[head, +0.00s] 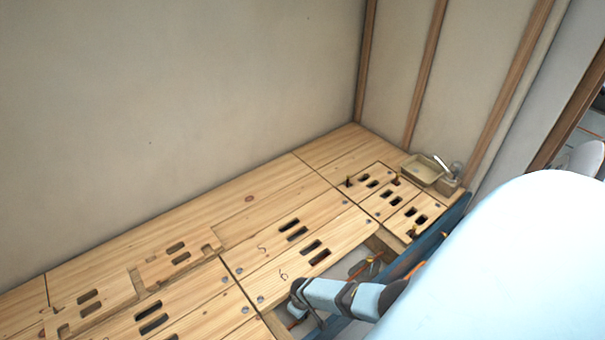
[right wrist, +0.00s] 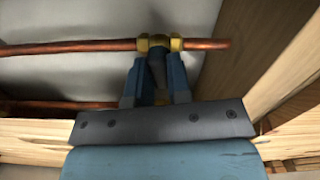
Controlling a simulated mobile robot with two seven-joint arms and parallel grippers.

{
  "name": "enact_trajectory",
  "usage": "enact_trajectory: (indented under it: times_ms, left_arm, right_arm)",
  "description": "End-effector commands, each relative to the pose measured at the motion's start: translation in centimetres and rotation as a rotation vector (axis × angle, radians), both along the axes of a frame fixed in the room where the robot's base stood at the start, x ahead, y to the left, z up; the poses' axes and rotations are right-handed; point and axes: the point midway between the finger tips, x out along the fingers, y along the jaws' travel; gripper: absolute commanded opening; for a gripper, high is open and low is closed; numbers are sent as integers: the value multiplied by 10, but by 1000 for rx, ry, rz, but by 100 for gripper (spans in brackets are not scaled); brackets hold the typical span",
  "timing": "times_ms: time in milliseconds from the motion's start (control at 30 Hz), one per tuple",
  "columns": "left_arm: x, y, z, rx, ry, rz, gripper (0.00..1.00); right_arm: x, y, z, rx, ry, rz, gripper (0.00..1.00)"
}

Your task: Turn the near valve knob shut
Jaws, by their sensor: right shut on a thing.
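In the right wrist view, a brass valve (right wrist: 160,42) sits on a horizontal copper pipe (right wrist: 75,47). Its dark valve knob (right wrist: 157,68) points down toward me in the picture. My right gripper (right wrist: 158,80) has its two blue fingers on either side of the knob and is shut on it. The fingers hide the knob's sides. In the head view my right arm reaches into an opening in the wooden floor, and the knob cannot be made out there. My left gripper is not in view.
Wooden beams (right wrist: 262,45) stand close on the right of the valve, and a second copper pipe (right wrist: 50,105) runs below it. In the head view, slotted wooden floor panels (head: 265,240) surround the opening. A wooden tray (head: 422,170) stands in the far corner.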

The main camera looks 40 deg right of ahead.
Motion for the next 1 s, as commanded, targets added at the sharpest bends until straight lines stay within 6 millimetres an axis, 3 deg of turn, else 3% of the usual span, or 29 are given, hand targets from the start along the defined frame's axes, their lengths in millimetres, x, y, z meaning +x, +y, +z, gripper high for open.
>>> enact_trajectory:
  times_ms: [400, 933, 967, 1000]
  left_arm:
    - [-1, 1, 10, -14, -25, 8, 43]
    - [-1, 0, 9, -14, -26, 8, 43]
    - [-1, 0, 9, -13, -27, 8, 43]
    - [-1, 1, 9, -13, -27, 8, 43]
  right_arm:
    - [-1, 1, 0, 2, 2, -171, 0]
    - [0, 1, 0, 2, 1, -192, 0]
    - [0, 1, 0, 2, 1, -192, 25]
    - [0, 1, 0, 2, 1, -192, 34]
